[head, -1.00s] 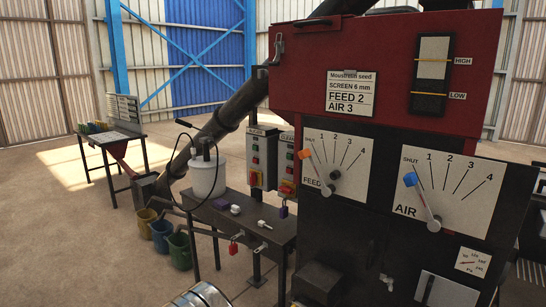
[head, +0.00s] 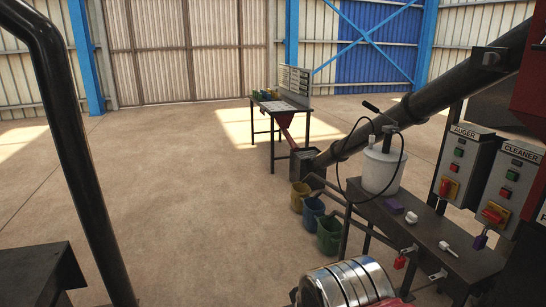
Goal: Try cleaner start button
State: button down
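The cleaner control box (head: 515,185), labelled CLEANER, is a grey box on a post at the right edge. It has a green button (head: 516,163) above a red button (head: 511,175). Below them is a red rotary handle on a yellow plate (head: 493,214). A purple padlock (head: 480,241) shows just under this handle; whether it is locked on the handle I cannot tell. The similar auger box (head: 461,165), labelled AUGER, stands to its left. My gripper is not in view.
A dark bench (head: 450,265) in front of the boxes holds a white pump tank (head: 382,170) and small items. A red padlock (head: 399,262) hangs at its edge. A silver drum (head: 345,285) is at bottom. Buckets (head: 329,235) stand left; open floor (head: 200,210) lies beyond.

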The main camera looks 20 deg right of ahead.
aim_at(511, 176)
jog(key=z, duration=0.3)
jog(key=i, duration=1.45)
jog(key=z, duration=0.95)
jog(key=i, duration=0.5)
jog(key=z, duration=0.9)
jog(key=i, duration=0.65)
jog(key=z, duration=0.35)
